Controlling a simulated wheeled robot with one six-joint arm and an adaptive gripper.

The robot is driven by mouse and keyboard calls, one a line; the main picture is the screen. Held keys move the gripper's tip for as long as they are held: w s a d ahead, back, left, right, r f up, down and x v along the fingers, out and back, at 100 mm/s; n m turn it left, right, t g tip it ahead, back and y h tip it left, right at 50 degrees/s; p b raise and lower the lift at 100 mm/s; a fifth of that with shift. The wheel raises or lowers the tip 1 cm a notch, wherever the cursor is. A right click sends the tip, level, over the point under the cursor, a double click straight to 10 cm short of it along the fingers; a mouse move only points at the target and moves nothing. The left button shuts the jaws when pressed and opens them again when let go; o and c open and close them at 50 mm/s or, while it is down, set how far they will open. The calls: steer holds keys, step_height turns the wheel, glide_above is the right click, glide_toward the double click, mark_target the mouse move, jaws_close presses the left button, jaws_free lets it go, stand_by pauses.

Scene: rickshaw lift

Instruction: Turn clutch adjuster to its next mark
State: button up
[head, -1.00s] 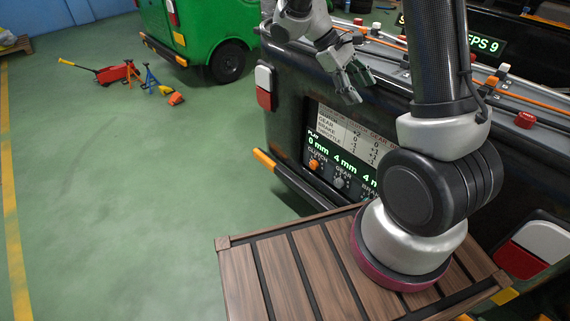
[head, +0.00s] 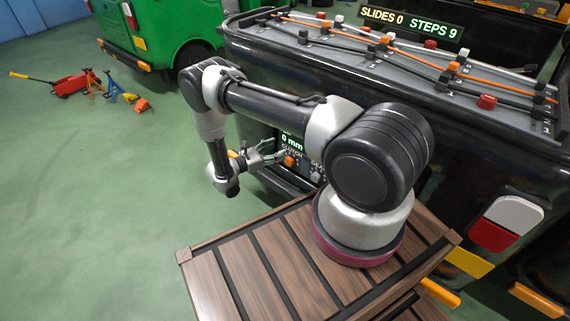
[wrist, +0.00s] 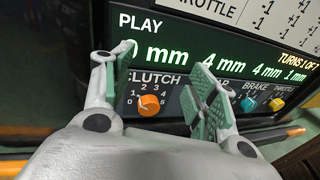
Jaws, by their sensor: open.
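The clutch adjuster is an orange knob (wrist: 149,105) on the black panel, under the word CLUTCH, with a numbered dial around it. It also shows in the head view (head: 289,161), just beyond my fingertips. The green readout (wrist: 190,54) above it says 0 mm for clutch, then 4 mm, 4 mm and 1 mm. My gripper (wrist: 161,92) is open and faces the panel, its green-padded fingers standing either side of the orange knob in the wrist view. I cannot tell whether they touch it. The gripper also shows in the head view (head: 262,152). The grey gear knob is mostly hidden behind the right finger.
An orange-tipped bumper runs below the panel. My arm stands over a slatted wooden deck (head: 225,285). Cables run along the top board (head: 370,60).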

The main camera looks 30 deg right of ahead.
mark_target(288, 162)
step_height(288, 162, down, 10)
steer(key=s+a+n+t, duration=0.1)
steer(key=s+n+t, duration=0.1)
steer(key=n+t, duration=0.2)
steer(key=x, duration=0.7)
steer(key=shift+d+f, duration=0.1)
steer(key=shift+f, duration=0.05)
steer(key=c, duration=1)
